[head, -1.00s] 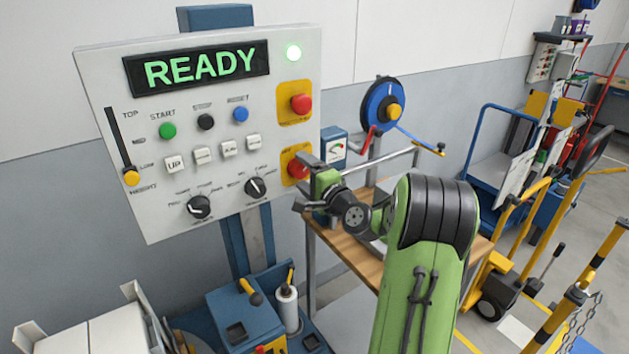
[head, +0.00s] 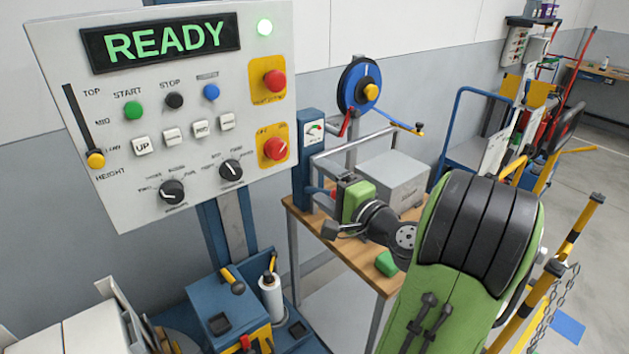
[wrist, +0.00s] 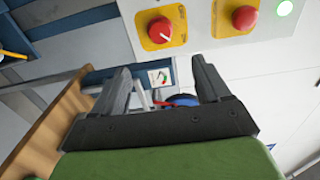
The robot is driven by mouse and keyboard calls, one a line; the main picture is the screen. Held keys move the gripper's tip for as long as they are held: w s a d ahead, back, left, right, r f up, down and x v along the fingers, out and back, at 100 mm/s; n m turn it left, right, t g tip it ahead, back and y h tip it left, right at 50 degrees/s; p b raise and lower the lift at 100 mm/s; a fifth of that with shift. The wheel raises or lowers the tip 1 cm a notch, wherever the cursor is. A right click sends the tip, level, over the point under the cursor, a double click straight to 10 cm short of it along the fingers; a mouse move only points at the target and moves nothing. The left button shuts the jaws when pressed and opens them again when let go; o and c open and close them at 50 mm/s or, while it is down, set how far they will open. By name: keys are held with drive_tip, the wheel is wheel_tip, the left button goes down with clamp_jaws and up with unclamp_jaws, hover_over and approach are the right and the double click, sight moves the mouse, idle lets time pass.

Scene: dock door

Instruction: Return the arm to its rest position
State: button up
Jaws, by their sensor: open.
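My green arm stands at the right in the head view. My gripper (head: 336,212) is just right of and below the control panel (head: 180,190), over the wooden table, clear of the panel. In the wrist view my gripper (wrist: 165,88) shows two dark fingers wide apart with nothing held between them. The panel's display (head: 160,42) reads READY and a green lamp (head: 264,27) is lit. The lower red knob (head: 275,149) on its yellow plate is the panel control nearest my gripper; it also shows in the wrist view (wrist: 161,30).
A blue cart with tools (head: 225,300) is below the panel. Yellow-black barriers (head: 570,250) stand at the right.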

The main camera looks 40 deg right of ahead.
drive_tip(key=s+a+f+n+g+y+p, duration=0.1)
drive_tip(key=a+f+n+g+y, duration=0.2)
drive_tip(key=a+n, duration=0.6)
drive_tip(key=a+f+n+g+y, duration=0.2)
drive_tip(key=a+n+g, duration=0.3)
drive_tip(key=a, duration=0.8)
drive_tip(key=s+a+n+g+h+p, duration=0.1)
drive_tip(key=s+n+g+h, duration=0.3)
drive_tip(key=s, duration=1.2)
drive_tip(key=shift+r+n+p, duration=0.3)
drive_tip(key=shift+r+n, duration=0.1)
drive_tip(key=shift+w+a, duration=0.1)
